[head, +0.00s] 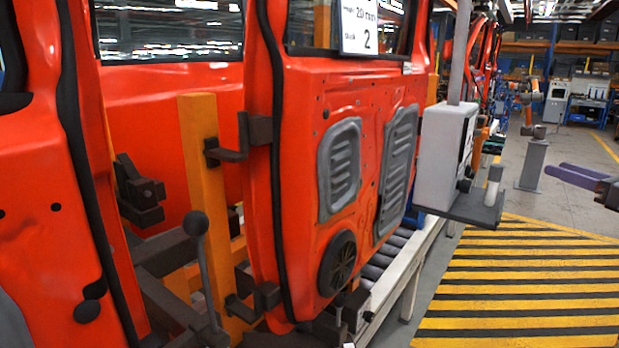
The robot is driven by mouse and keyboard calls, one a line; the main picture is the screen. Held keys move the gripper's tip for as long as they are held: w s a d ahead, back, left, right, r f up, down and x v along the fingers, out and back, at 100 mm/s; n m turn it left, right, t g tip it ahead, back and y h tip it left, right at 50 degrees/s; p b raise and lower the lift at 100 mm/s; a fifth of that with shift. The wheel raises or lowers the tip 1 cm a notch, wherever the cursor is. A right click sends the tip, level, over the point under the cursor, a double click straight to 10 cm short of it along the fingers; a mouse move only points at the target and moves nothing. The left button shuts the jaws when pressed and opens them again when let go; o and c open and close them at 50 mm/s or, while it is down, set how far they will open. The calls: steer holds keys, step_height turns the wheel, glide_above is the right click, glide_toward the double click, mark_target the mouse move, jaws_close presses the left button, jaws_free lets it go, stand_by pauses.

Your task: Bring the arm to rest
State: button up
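My gripper (556,169) shows at the right edge of the head view, with two long purple-blue fingers pointing left and a dark body cut off by the frame. The fingers lie close together in the picture, and from this angle I cannot tell the gap between them. I see nothing held at the fingertips. The gripper appears over the grey floor, in the picture to the right of the red door (350,90) and apart from it. The rest of my arm is out of view.
An orange post (200,140) and a dark lever with a round knob (196,224) stand left of the door. A grey box (440,155) on a pole and shelf is right of it. Striped yellow-black floor (530,280) is clear.

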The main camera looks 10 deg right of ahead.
step_height(320, 180, down, 13)
steer(key=s+n+g+h, duration=0.1)
steer(key=s+n+g, duration=0.1)
steer(key=n+g, duration=0.25)
steer(key=s+a+f+n+g, duration=0.1)
steer(key=a+f+n+g, duration=0.1)
steer(key=a+f+n, duration=0.3)
steer(key=a+f+n+g, duration=0.2)
steer(key=a, duration=0.5)
steer(key=s+a+f+n+g, duration=0.1)
steer(key=s+a+n, duration=0.5)
steer(key=a, duration=0.8)
steer(key=s+a+f+n+g+h, duration=0.1)
steer(key=s+a+n, duration=0.5)
steer(key=a, duration=0.9)
steer(key=s+a+f+n+g, duration=0.1)
steer(key=s+a+n, duration=0.6)
steer(key=a, duration=0.8)
steer(key=f+n, duration=0.1)
steer(key=n, duration=0.2)
steer(key=shift+f+n+g+h, duration=0.25)
steer(key=shift+n+g+h, duration=0.1)
steer(key=shift+h, duration=0.05)
